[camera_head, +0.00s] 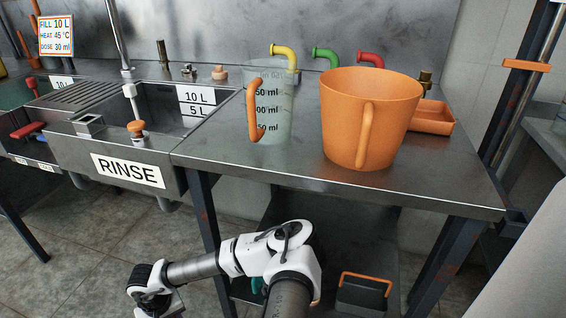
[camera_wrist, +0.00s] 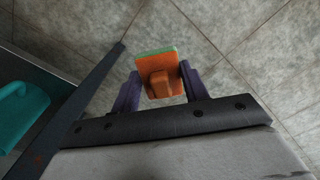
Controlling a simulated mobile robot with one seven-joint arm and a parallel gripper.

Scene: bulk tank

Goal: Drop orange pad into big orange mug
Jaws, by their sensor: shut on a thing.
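The orange pad (camera_wrist: 158,78) is held between the two fingers of my gripper (camera_wrist: 157,88) in the wrist view, above the floor. It has an orange block on its face and a green edge. In the head view my gripper (camera_head: 150,306) is at the bottom left, low and in front of the sink bench; its fingers and the pad are cut off or hidden there. The big orange mug (camera_head: 368,115) stands upright on the steel counter, handle towards me. My gripper is well below and to the left of it. The mug's inside bottom is hidden.
A clear measuring jug (camera_head: 270,105) with an orange handle stands left of the mug. An orange tray (camera_head: 433,117) is behind it to the right. The steel counter (camera_head: 285,172) has free room in front. A sink labelled RINSE (camera_head: 128,170) lies left. A teal thing (camera_wrist: 20,108) shows at wrist-view left.

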